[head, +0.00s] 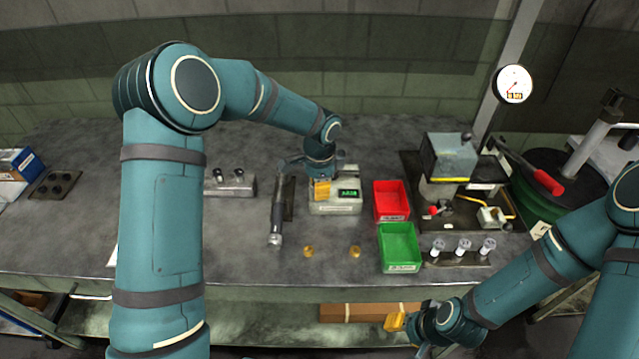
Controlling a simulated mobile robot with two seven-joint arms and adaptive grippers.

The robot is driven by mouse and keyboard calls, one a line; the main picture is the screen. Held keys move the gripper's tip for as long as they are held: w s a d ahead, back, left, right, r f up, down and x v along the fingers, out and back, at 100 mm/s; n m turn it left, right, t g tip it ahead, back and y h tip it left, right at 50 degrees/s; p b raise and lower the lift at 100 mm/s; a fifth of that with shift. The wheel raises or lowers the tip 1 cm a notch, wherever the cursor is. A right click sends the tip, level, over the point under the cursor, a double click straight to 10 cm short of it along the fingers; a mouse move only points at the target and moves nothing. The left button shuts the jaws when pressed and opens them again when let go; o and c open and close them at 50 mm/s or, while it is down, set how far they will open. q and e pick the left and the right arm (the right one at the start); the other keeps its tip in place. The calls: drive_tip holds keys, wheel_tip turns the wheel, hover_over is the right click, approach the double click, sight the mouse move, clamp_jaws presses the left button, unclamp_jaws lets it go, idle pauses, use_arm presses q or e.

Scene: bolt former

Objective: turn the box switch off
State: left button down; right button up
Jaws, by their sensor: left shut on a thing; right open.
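A pale grey box (345,207) with a lit green display stands on the workbench near the middle. My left gripper (321,189) points down at the left part of this box, its yellow fingers in front of it. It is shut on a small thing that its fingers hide. I cannot make out a switch on this box. Another small pale box (491,216) with a yellow cable sits on the dark plate at the right. My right gripper (396,321) is open and empty, low in front of the bench's front edge.
A red bin (391,216) and a green bin (401,267) stand right of the display box. A dark tool (277,225) lies left of it, and two brass pieces (308,251) lie in front. A machine (449,160) stands further right. The bench's left front is fairly clear.

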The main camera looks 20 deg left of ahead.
use_arm(q)
drive_tip(key=shift+s+f, duration=0.1)
idle(0.3)
drive_tip(key=c, duration=0.7)
unclamp_jaws()
wheel_tip(320, 180, up, 12)
drive_tip(key=shift+s+r, duration=0.1)
drive_tip(key=shift+s, duration=0.05)
